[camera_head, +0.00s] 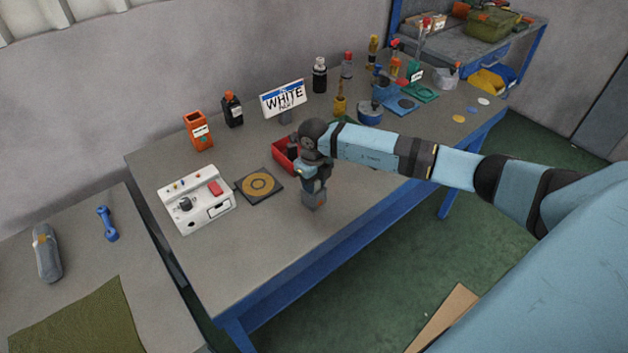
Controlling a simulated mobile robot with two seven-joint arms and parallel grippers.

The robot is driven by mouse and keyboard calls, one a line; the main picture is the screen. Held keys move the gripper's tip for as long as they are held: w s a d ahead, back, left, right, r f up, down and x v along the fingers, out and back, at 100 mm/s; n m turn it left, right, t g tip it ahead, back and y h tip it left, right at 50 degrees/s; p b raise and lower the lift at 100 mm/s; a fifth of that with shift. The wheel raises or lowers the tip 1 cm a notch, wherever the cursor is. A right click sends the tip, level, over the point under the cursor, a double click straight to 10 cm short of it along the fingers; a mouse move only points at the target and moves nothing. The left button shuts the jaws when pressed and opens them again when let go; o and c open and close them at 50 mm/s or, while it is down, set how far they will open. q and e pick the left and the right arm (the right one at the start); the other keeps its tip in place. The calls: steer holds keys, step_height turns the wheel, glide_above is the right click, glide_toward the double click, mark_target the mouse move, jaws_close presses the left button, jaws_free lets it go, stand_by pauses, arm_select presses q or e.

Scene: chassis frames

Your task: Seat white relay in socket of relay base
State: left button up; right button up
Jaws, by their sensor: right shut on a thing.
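My right gripper (314,191) points down over the front part of the grey workbench, right of the black pad. It is shut on a small greyish block (314,202) at its tip; I cannot tell for sure that this is the white relay. A white box (197,199) with a red block, a dark knob and small coloured parts on top stands left on the bench; I cannot tell whether it is the relay base or where a socket is. My left gripper is not in view.
A black pad with yellow rings (259,185) lies between box and gripper. A red tray (280,152) is partly hidden behind my right arm. A "WHITE" sign (283,99), an orange container (198,131) and bottles stand behind. The bench's front (265,250) is clear.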

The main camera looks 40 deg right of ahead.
steer(key=o, duration=0.9)
steer(key=shift+r, duration=0.1)
steer(key=shift+o, duration=0.2)
